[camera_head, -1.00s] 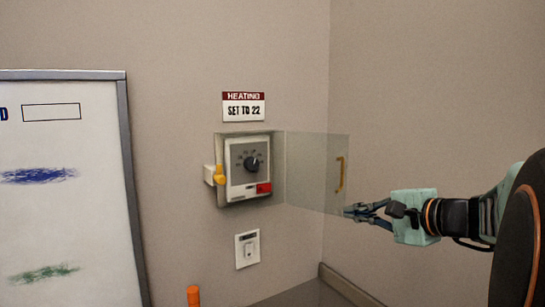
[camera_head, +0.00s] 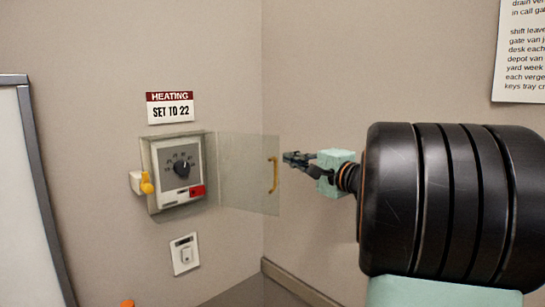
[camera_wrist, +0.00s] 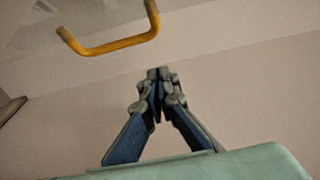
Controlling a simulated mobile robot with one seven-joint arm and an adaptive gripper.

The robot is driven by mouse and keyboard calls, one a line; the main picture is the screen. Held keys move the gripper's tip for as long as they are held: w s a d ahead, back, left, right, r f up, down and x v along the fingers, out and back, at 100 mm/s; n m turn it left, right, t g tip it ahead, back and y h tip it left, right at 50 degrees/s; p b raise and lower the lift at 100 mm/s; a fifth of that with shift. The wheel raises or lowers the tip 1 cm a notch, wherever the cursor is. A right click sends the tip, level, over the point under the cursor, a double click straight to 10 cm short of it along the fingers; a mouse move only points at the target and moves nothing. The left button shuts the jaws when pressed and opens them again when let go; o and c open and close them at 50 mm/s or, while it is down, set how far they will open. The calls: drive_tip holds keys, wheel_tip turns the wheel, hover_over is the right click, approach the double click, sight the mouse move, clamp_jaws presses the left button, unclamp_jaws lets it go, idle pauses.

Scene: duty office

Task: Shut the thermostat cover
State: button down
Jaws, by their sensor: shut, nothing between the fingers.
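My gripper (camera_head: 287,158) is shut and empty, to the right of the handle and slightly higher in the head view. In the wrist view the handle (camera_wrist: 108,44) is at the upper left, apart from the shut fingertips (camera_wrist: 159,73). A yellow catch (camera_head: 146,183) sits at the thermostat's left side.
A sign reading "HEATING SET TO 22" (camera_head: 170,107) is above the thermostat, and a wall switch (camera_head: 185,254) is below it. A whiteboard (camera_head: 28,200) is at the left. A printed notice (camera_head: 518,50) hangs at the upper right. The wall corner lies behind the cover.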

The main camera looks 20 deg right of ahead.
drive_tip(key=s+a, duration=0.2)
drive_tip(key=a, duration=0.1)
drive_tip(key=shift+s+p, duration=0.2)
drive_tip(key=shift+p, duration=0.1)
drive_tip(key=shift+a+b, duration=0.1)
drive_tip(key=shift+b, duration=0.2)
